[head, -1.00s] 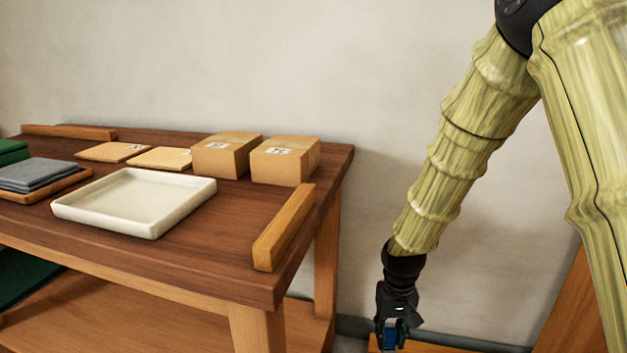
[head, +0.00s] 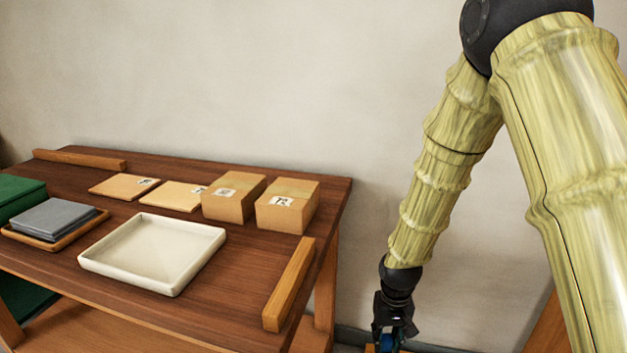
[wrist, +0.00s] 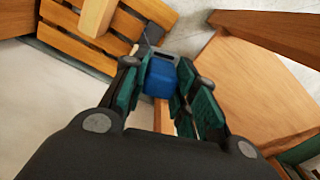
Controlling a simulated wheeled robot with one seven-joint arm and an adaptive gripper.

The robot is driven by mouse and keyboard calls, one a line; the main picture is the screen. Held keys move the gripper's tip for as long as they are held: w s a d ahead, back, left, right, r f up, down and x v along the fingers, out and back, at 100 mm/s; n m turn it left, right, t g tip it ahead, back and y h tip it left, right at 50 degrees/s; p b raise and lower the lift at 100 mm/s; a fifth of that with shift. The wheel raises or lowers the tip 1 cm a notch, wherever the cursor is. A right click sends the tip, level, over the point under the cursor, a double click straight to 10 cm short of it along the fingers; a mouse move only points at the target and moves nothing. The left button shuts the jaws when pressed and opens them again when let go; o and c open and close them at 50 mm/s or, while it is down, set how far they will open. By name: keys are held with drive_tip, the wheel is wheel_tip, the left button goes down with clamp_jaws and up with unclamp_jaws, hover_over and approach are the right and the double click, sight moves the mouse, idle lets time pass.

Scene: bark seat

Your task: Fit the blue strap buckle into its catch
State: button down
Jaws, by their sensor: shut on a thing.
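My gripper (head: 391,334) is low at the right of the table in the head view, pointing down. In the wrist view my gripper (wrist: 158,88) is shut on the blue strap buckle (wrist: 160,78), which sits between its green-padded fingers. A grey metal-looking end with a slot (wrist: 165,54) shows just beyond the blue part. In the head view only a little blue of the buckle shows at the bottom edge. I cannot make out the catch clearly in either view, nor whether the buckle touches it.
A slatted wooden seat (wrist: 97,36) lies at the upper left of the wrist view. A wooden panel (wrist: 235,85) stands at the right. In the head view a table holds a white tray (head: 100,264), cardboard boxes (head: 287,207) and a wooden edge strip (head: 289,285).

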wheel_tip(320, 180, up, 12)
drive_tip(key=s+p, duration=0.2)
drive_tip(key=p, duration=1.6)
drive_tip(key=shift+d, duration=0.1)
